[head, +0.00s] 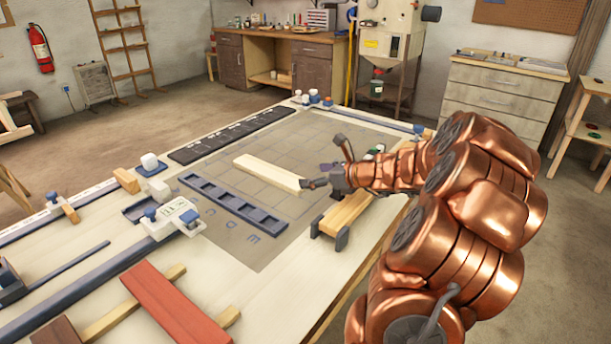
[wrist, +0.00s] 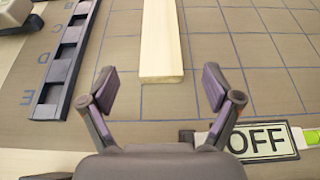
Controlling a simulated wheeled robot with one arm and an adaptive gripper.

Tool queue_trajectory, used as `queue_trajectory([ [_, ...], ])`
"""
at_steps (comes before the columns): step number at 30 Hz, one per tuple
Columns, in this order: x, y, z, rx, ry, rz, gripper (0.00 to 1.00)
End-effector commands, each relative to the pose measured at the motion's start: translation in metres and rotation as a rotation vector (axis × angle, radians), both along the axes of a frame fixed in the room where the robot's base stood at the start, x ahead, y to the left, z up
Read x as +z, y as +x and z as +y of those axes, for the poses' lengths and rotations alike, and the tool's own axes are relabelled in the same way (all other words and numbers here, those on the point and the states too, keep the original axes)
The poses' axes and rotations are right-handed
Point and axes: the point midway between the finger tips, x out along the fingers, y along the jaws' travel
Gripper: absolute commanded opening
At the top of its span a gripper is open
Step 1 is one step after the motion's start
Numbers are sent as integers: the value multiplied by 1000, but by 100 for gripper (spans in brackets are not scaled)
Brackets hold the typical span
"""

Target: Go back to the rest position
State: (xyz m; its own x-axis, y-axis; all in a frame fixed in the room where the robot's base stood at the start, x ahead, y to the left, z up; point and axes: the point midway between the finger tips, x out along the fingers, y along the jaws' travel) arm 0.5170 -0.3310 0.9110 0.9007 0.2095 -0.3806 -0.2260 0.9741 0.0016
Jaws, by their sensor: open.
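My gripper (head: 325,164) is open and empty over the right part of the workbench, near the near end of a pale lath. In the wrist view its two fingers (wrist: 160,90) stand wide apart with nothing between them. The pale lath (head: 268,172) lies flat on the grey gridded mat (head: 330,137). In the wrist view the lath (wrist: 161,40) runs away from the gripper, its near end just beyond the fingertips. My copper-coloured arm reaches in from the right and hides part of the bench's right edge.
A dark slotted rack (head: 233,205) lies on the mat's left side. A wooden block with dark ends (head: 345,213) sits below my gripper. An OFF sign (wrist: 263,141) shows beside the right finger. A red board (head: 176,305) lies across wooden strips at front left.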

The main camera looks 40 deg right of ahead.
Motion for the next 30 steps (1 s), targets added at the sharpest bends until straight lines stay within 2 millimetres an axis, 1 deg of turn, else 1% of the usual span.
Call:
queue_trajectory([
  [5, 2, -5, -1, 0, -1, 1, 89],
  [26, 2, -4, -1, -1, -1, 1, 89],
  [29, 13, 1, 31, 91, -59, 5, 89],
  [30, 18, 4, 49, 144, -93, 7, 89],
])
